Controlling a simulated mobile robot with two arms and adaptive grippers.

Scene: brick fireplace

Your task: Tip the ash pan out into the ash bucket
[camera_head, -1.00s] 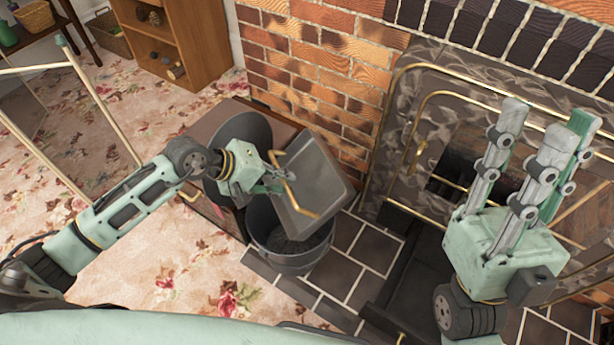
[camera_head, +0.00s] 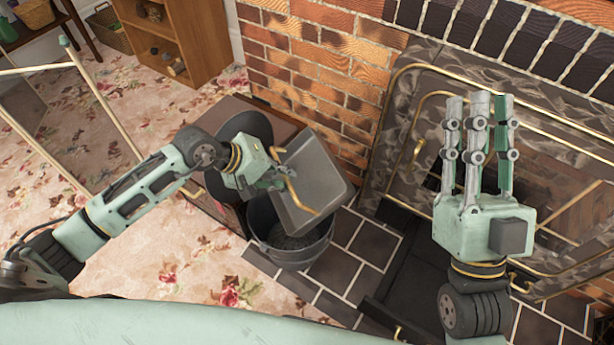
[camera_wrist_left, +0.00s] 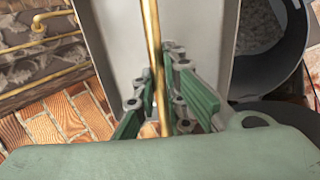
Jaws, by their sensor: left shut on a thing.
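The grey ash pan (camera_head: 318,180) is held tilted above the ash bucket, its lower edge over the bucket's mouth. My left gripper (camera_head: 275,180) is shut on the pan's brass handle. In the left wrist view, the fingers (camera_wrist_left: 165,95) close around the brass bar (camera_wrist_left: 152,45), with the pan's plain grey surface (camera_wrist_left: 195,30) behind. The dark ash bucket (camera_head: 290,258) stands on the tiled hearth. Grey lumpy ash (camera_wrist_left: 260,25) shows inside it in the left wrist view. My right gripper (camera_head: 479,97) is empty, its fingers apart and pointing up, in front of the fireplace.
The brick wall (camera_head: 320,85) is close behind the pan. The fireplace with brass rails (camera_head: 415,155) is at right. Flowered carpet (camera_head: 130,265) lies open at left.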

